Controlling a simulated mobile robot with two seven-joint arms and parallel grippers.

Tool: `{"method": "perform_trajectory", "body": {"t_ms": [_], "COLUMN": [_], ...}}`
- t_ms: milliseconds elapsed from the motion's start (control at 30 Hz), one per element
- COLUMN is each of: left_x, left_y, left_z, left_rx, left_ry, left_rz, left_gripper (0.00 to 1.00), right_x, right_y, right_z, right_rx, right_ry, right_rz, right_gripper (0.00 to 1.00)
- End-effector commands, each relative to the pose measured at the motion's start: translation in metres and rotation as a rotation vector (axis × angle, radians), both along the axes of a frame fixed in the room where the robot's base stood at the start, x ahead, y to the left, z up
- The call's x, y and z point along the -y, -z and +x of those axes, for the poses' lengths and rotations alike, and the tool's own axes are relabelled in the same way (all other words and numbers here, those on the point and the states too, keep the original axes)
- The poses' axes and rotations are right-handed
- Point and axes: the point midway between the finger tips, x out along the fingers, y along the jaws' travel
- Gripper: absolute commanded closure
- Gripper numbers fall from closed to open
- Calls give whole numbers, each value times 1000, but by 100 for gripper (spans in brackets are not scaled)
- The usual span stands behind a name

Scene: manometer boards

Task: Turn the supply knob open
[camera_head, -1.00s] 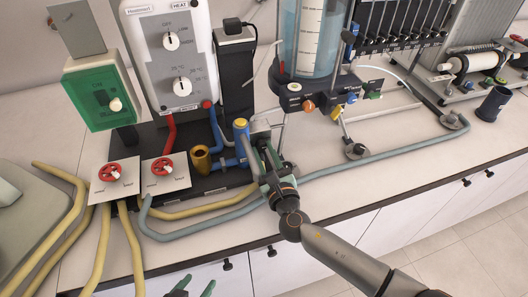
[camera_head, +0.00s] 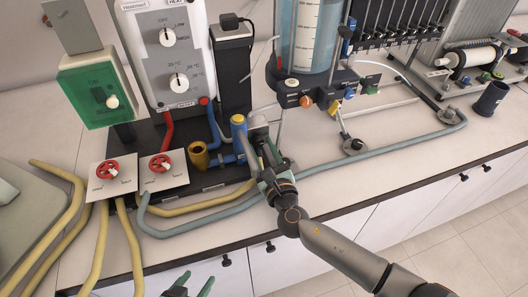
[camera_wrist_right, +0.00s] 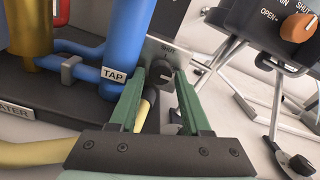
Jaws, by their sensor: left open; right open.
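A small dark knob (camera_wrist_right: 159,74) on a grey plate (camera_wrist_right: 178,56) marked SHUT shows in the right wrist view, beside a blue pipe labelled TAP (camera_wrist_right: 115,76). Whether this is the supply knob I cannot read. My right gripper (camera_wrist_right: 162,82) is open, with its green fingers on either side of this knob in the picture; contact cannot be told. In the head view my right gripper (camera_head: 265,160) is beside the blue pipework and hides the knob. My left gripper (camera_head: 194,284) is open and empty at the bottom edge, in front of the counter.
An orange knob (camera_head: 306,101) with OPEN and SHUT marks (camera_wrist_right: 292,17) sits under the clear tank (camera_head: 308,40). Two red knobs (camera_head: 107,169) (camera_head: 161,163) are on plates at the left. A grey hose (camera_head: 330,162) runs along the counter's front.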

Motion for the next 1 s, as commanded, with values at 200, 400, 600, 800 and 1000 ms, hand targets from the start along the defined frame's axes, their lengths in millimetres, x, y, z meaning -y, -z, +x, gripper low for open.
{"method": "perform_trajectory", "body": {"t_ms": [200,400,600,800,1000], "left_x": [0,0,0,0,0], "left_y": [2,2,4,6,7], "left_z": [0,0,0,0,0], "left_rx": [0,0,0,0,0], "left_ry": [0,0,0,0,0], "left_rz": [0,0,0,0,0], "left_gripper": [31,31,31,31,31], "right_x": [5,17,30,37,39], "right_y": [2,2,2,1,0], "right_z": [-16,-53,-91,-114,-119], "right_rx": [-2,-5,-3,-1,-1], "right_ry": [-1,-1,0,-1,0], "right_rz": [2,1,-1,-1,-1], "right_gripper": [52,52,52,52,52]}}
